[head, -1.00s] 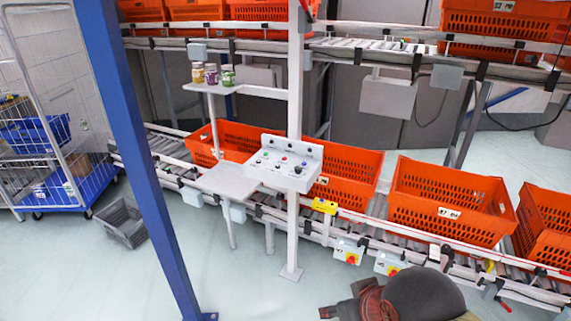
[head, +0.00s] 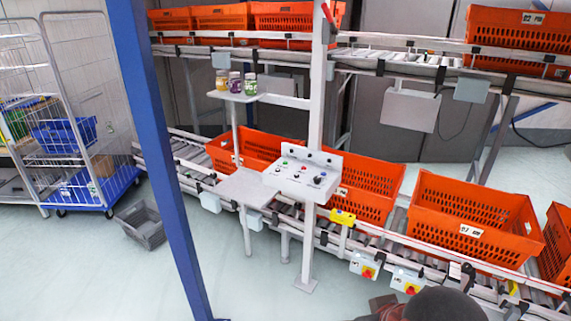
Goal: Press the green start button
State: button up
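The control panel (head: 300,184) is a light grey sloped box on a white post, to the right of the blue pillar. Its face carries several small buttons and dark knobs. A small greenish button (head: 279,171) seems to be near the panel's left side, with a red one close by; they are too small to tell apart surely. Nothing touches the panel. No gripper fingers can be made out. A dark rounded shape (head: 445,304) at the bottom edge may be part of my arm, well below and right of the panel.
A grey shelf (head: 247,188) adjoins the panel's left side. Jars (head: 235,82) stand on a higher shelf. Orange totes (head: 470,222) line the conveyor behind. A blue pillar (head: 165,150) stands left, with a grey crate (head: 145,226) on the floor. Floor before the panel is clear.

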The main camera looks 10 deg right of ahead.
jog(key=shift+c, duration=1.3)
grip_shut()
